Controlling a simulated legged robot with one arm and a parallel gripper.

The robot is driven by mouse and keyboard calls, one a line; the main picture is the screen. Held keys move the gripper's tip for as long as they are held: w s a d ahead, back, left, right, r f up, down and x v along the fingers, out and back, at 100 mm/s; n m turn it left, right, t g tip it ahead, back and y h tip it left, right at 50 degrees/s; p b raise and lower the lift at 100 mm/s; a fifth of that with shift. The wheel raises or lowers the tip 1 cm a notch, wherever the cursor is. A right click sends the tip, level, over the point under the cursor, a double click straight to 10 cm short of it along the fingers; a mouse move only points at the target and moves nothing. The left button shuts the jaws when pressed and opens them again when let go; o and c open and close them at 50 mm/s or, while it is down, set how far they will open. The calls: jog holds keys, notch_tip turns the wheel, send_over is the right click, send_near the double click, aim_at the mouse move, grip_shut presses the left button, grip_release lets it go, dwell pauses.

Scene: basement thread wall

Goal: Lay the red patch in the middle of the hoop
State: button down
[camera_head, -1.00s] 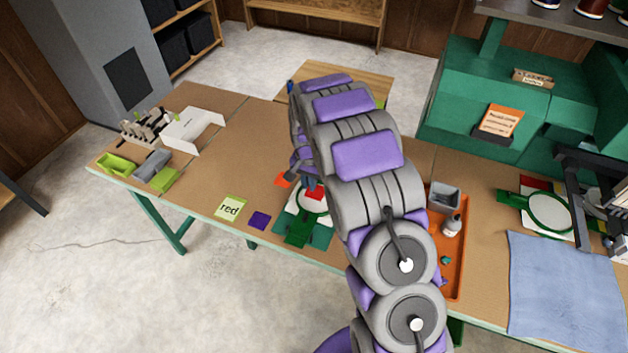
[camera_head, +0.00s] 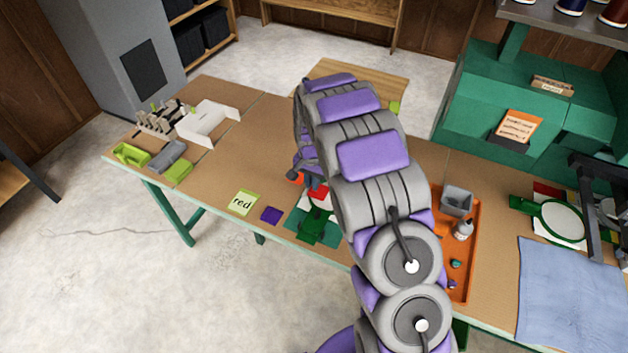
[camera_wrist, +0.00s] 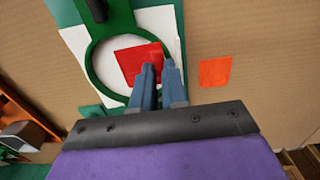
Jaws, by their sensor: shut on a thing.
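In the wrist view, the red patch (camera_wrist: 138,62) is at the tips of my gripper (camera_wrist: 160,72), whose jaws are shut on its near edge. The patch is over the white cloth inside the green hoop (camera_wrist: 89,66), right of the hoop's middle in that view. I cannot tell whether the patch touches the cloth.
An orange patch (camera_wrist: 214,71) lies beside the hoop. A purple patch (camera_head: 271,214) and a note reading "red" (camera_head: 242,203) lie left of it. An orange tray (camera_head: 463,275) stands right of my arm. A second green hoop (camera_head: 562,221) lies near a blue cloth (camera_head: 566,290).

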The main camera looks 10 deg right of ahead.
jog(key=shift+d, duration=0.8)
jog(key=shift+a+f, duration=0.65)
jog(key=shift+d+f, duration=0.3)
jog(key=c, duration=1.6)
grip_release()
jog(key=shift+d+f, duration=0.1)
jog(key=shift+d, duration=0.05)
jog(key=shift+o, duration=2.5)
jog(key=shift+a, duration=0.3)
